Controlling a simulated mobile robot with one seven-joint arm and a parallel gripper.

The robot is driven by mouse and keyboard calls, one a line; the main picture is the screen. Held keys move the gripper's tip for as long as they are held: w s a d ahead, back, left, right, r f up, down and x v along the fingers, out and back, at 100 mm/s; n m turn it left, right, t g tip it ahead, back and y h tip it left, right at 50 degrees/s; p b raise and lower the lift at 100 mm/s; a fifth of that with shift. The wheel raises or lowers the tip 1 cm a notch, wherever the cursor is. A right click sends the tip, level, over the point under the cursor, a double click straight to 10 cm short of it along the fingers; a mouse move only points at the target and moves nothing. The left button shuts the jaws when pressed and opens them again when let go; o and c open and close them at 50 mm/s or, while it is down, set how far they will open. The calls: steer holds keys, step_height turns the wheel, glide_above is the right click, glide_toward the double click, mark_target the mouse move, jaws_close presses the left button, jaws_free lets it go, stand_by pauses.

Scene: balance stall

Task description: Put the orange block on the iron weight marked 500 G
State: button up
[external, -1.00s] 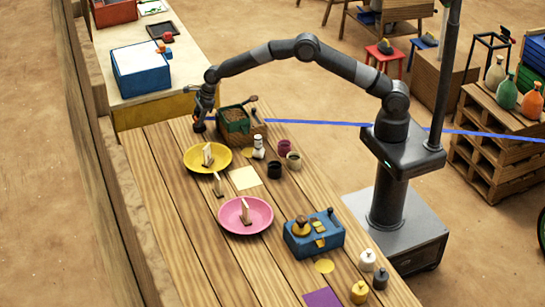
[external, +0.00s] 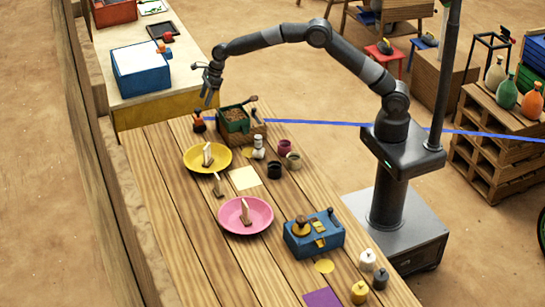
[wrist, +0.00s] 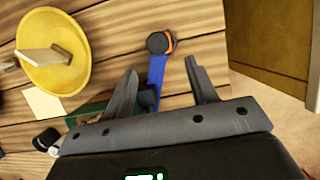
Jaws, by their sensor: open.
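A small dark weight (external: 199,128) stands at the far left end of the plank table; no marking is readable. An orange part (external: 197,115), seemingly the orange block, shows at its upper side. In the wrist view, orange (wrist: 171,42) shows along the right edge of a dark round shape (wrist: 158,42); I cannot tell exactly how the two touch. My gripper (external: 208,102) is above and slightly right of them, apart from them. Its fingers are spread and empty, and the wrist view also shows them open (wrist: 170,82).
A yellow dish (external: 190,165) and a pink dish (external: 234,228) hold pale upright pieces. A green box (external: 226,124) with brown contents stands close right of the weight. Small jars, a blue box (external: 325,240) and a blue strip (wrist: 156,72) are also around.

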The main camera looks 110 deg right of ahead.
steer(key=s+a+r+n, duration=0.6)
steer(key=a+r+n, duration=0.1)
steer(key=a+r, duration=0.25)
steer(key=s+a+r+n, duration=0.6)
steer(key=a+r, duration=0.2)
steer(key=a, duration=0.2)
steer(key=s+a+r+n, duration=0.2)
steer(key=s+a+n, duration=0.5)
steer(key=s, duration=0.3)
steer(key=s+a+r+n, duration=0.1)
steer(key=s+a+n, duration=0.55)
steer(key=s, duration=0.35)
steer(key=s+a+f+n, duration=0.2)
steer(key=s+n, duration=0.2)
steer(key=s, duration=0.2)
steer(key=s+a+f+n+t, duration=0.1)
steer(key=s+a+f+n, duration=0.1)
steer(key=s+n, duration=0.3)
steer(key=shift+s+f, duration=0.4)
steer(key=shift+s, duration=0.65)
steer(key=shift+n, duration=0.25)
